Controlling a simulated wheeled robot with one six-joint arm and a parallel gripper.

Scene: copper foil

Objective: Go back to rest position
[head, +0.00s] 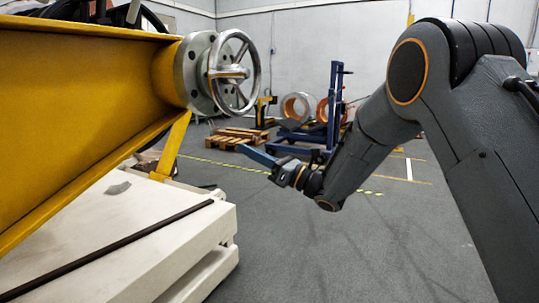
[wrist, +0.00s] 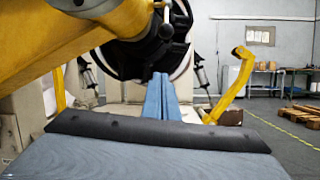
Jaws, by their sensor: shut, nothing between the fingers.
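My gripper (head: 243,150) is in the middle of the head view, at the end of my dark grey arm, which comes in from the right. Its blue fingers point left and slightly up, towards the yellow machine. In the wrist view the two blue fingers (wrist: 160,82) lie together, with nothing between them. The gripper hangs in free air, below and right of the metal handwheel (head: 232,72) in the head view, and appears apart from it.
A yellow beam (head: 80,95) carries the handwheel at the left, above a pale machine base (head: 125,235). Behind stand wooden pallets (head: 228,138), a blue trolley (head: 335,105) and copper coils (head: 297,106). The grey floor (head: 350,255) in front is clear.

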